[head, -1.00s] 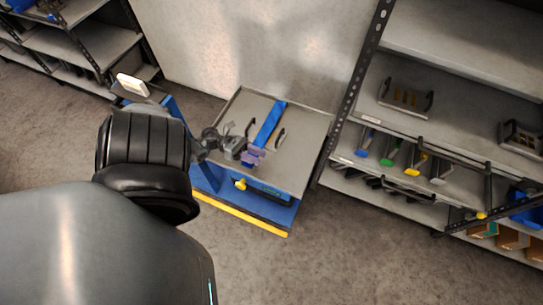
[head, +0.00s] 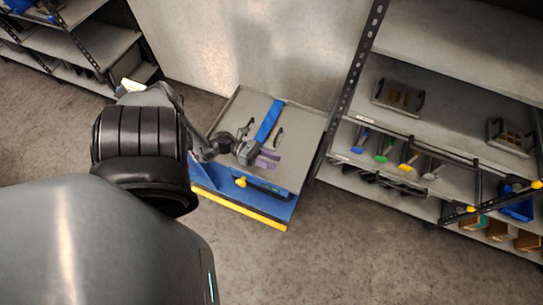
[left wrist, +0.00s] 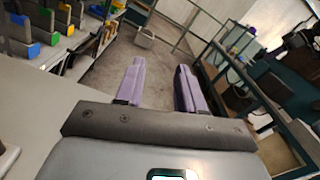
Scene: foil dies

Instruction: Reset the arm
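My left arm (head: 140,150) comes in from the left, and its gripper (head: 266,158) is over the grey top of a blue cart. The gripper has two purple fingers, which the left wrist view shows spread apart with nothing between them (left wrist: 160,88). My right gripper is not in view.
The blue cart's grey tray top (head: 305,130) has a raised rim and carries a blue bar (head: 269,121). A shelf rack (head: 440,130) on the right holds dies with handles and several tools with coloured ends. The floor (head: 330,250) in front is clear.

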